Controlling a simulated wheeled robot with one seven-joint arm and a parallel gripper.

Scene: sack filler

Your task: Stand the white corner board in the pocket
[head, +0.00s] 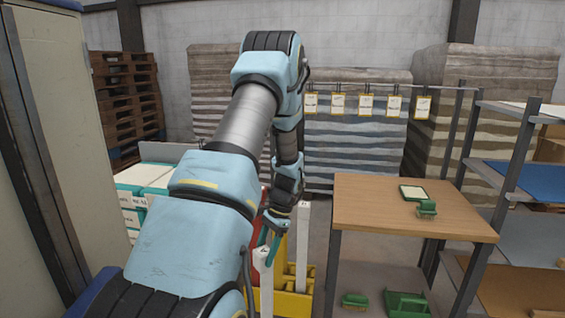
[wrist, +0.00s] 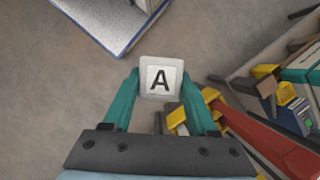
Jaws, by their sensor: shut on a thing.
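A white corner board (head: 265,285) is upright in my gripper (head: 266,243), held near its top end. In the wrist view its end face, marked with a black A (wrist: 160,78), sits between the teal fingertips of my gripper (wrist: 159,88). Its lower end is cut off by the head view's bottom edge, so I cannot tell what it rests on. A yellow holder (head: 292,304) shows just right of the board. A second white board (head: 303,245) stands upright there, apart from the held one.
A wooden table (head: 400,205) with green-handled items stands at right, with a shelf rack (head: 505,165) beyond. A red bar (wrist: 255,135) runs close by my gripper's right side. A blue-edged platform (wrist: 110,20) lies at the wrist view's top. Bare floor (wrist: 60,90) is at left.

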